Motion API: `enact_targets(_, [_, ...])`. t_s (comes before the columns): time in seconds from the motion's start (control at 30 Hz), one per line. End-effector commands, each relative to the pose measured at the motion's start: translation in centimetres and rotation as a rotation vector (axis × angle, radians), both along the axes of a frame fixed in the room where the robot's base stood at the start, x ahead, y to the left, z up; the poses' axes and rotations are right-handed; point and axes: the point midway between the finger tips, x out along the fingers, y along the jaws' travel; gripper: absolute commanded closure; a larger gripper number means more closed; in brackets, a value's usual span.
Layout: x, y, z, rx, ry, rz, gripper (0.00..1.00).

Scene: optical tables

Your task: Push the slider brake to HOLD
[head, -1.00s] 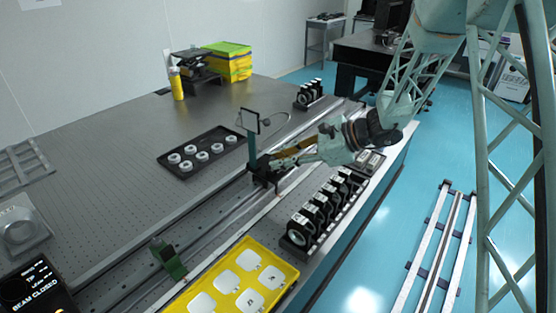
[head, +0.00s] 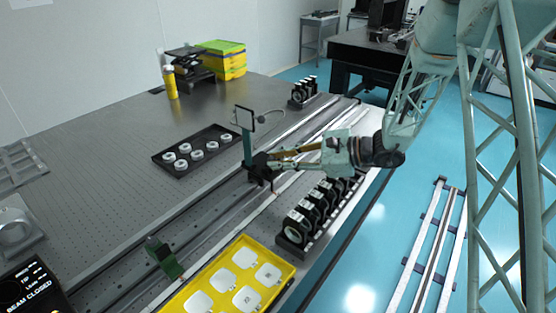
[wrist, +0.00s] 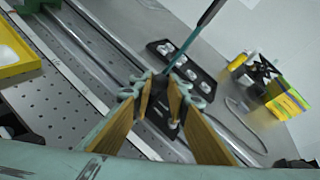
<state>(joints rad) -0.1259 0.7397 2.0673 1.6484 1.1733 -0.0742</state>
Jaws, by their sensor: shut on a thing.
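A dark slider (head: 258,168) sits on the long rail in the head view. A green post (head: 247,148) with a small framed plate (head: 243,119) on top stands up from it. My gripper (head: 272,163) reaches in from the right and touches the slider's right side. In the wrist view, the tips of my gripper (wrist: 159,92) close on a dark part of the slider (wrist: 160,112) near the foot of the post (wrist: 196,35). The fingers hide much of this part. I cannot make out the brake's own shape, its position or any HOLD mark.
A row of black lens mounts (head: 310,212) stands just below my arm. A yellow tray (head: 208,303) with white pieces lies in front. A dark tray with white rings (head: 160,158) lies left of the rail. Another green holder (head: 164,258) stands nearer on the rail.

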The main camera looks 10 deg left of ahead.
Motion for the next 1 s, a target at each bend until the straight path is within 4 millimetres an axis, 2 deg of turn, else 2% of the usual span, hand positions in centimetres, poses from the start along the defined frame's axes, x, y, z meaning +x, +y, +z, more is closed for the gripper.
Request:
enact_targets(0.07, [0.0,0.0,0.0,0.0,0.0,0.0,0.95])
enact_targets(0.1, [0.0,0.0,0.0,0.0,0.0,0.0,0.82])
enact_targets(0.23, [0.0,0.0,0.0,0.0,0.0,0.0,0.71])
enact_targets(0.67, [0.0,-0.2,0.1,-0.001,0.0,0.0,0.71])
enact_targets(1.0, [-0.1,-2.5,0.9,-0.001,0.0,-0.003,0.71])
